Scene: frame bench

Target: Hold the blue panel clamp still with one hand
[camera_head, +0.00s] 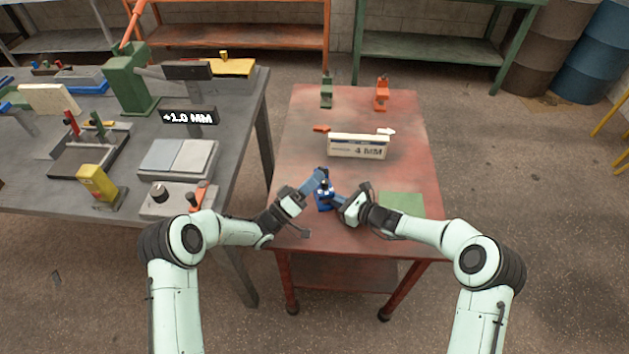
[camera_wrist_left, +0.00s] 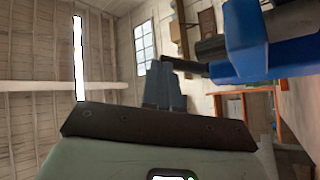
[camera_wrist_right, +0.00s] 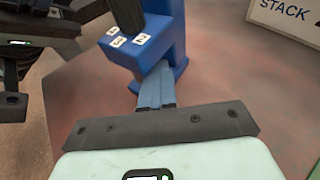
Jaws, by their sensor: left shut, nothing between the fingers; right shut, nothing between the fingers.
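The blue panel clamp (camera_head: 324,204) stands on the red table (camera_head: 300,150) between my two grippers. In the right wrist view the clamp (camera_wrist_right: 137,45) shows a blue block with white number labels and a dark part above. In the left wrist view part of the clamp (camera_wrist_left: 275,62) is at upper right, with a dark rod reaching toward the fingers. My left gripper (camera_head: 318,180) is shut and empty beside the clamp's top. My right gripper (camera_wrist_right: 156,70) is shut and empty, its fingertips at the clamp's lower body; I cannot tell whether they touch.
A green clamp (camera_head: 327,92) and an orange clamp (camera_head: 381,95) stand at the back. A green mat (camera_head: 402,204) lies at right. The grey bench (camera_head: 235,130) at left is crowded.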

